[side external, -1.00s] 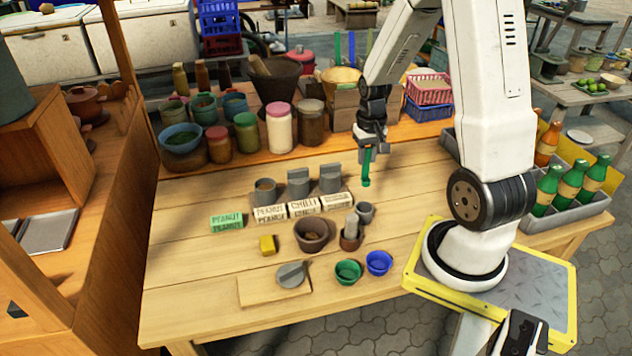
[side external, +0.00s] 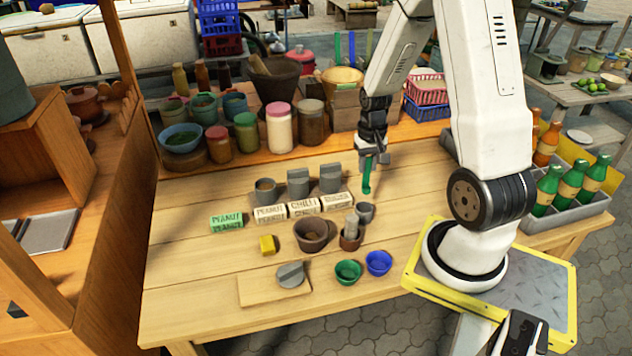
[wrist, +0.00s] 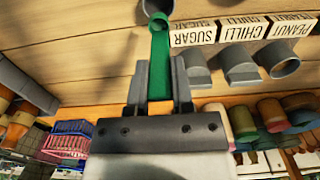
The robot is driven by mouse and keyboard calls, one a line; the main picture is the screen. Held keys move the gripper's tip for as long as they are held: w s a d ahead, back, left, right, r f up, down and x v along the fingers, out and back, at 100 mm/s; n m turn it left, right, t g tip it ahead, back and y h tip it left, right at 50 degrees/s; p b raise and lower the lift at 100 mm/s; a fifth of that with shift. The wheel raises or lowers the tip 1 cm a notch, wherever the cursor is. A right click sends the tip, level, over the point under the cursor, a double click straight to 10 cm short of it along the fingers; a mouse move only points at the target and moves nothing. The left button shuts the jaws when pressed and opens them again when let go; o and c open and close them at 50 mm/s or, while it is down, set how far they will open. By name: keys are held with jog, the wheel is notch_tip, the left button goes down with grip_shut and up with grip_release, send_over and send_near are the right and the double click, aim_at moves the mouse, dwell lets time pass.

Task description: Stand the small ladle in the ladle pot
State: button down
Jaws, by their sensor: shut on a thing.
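My gripper (side external: 373,158) is shut on the small green ladle (side external: 367,180), which hangs below the fingers with its scoop end lowest. In the wrist view, the ladle (wrist: 160,65) runs from between the fingers (wrist: 160,85) towards the top edge. A small grey pot (side external: 366,212), which looks like the ladle pot, stands on the table just below the ladle in the side view. In the wrist view, the pot (wrist: 152,5) is cut off at the top edge beside the ladle's end. The ladle appears above the pot's rim, not inside; the exact gap is unclear.
A brown mortar (side external: 312,234) and a brown cup with a pestle (side external: 350,236) stand in front of the pot. Green (side external: 348,271) and blue (side external: 379,262) bowls are nearer the front. Labelled blocks (side external: 303,207) and grey containers stand left. Table right of the pot is clear.

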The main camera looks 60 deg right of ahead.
aim_at(365, 185)
jog(key=shift+f, duration=3.85)
jog(key=shift+c, duration=2)
grip_release()
jog(key=shift+r, duration=3.85)
